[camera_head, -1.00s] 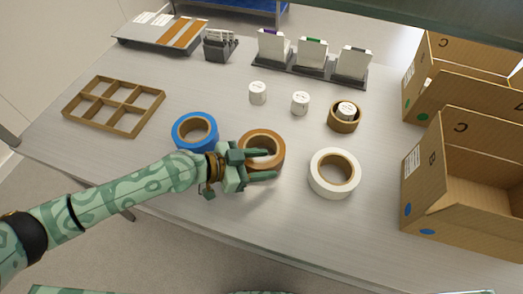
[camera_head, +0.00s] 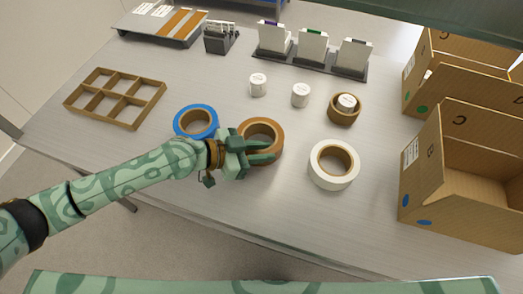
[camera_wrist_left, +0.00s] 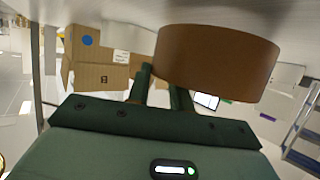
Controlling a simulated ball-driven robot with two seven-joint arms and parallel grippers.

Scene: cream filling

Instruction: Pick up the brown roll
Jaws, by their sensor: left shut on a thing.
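The brown roll (camera_head: 277,133) is on the table between the blue roll and the white roll. My left gripper (camera_head: 262,152) is at its near side, shut on the roll's wall, with the fingers close together. The roll's side (camera_wrist_left: 217,62) fills the upper right of the left wrist view, with the gripper's fingers (camera_wrist_left: 160,90) at its edge. Whether the roll is clear of the table I cannot tell. My right gripper is not in view.
A blue roll (camera_head: 183,118) lies just left, a white roll (camera_head: 326,179) to the right. A tan roll (camera_head: 333,115) with a small white roll in it lies behind. Open cardboard boxes (camera_head: 424,184) stand at the right, a wooden divided tray (camera_head: 151,104) at the left.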

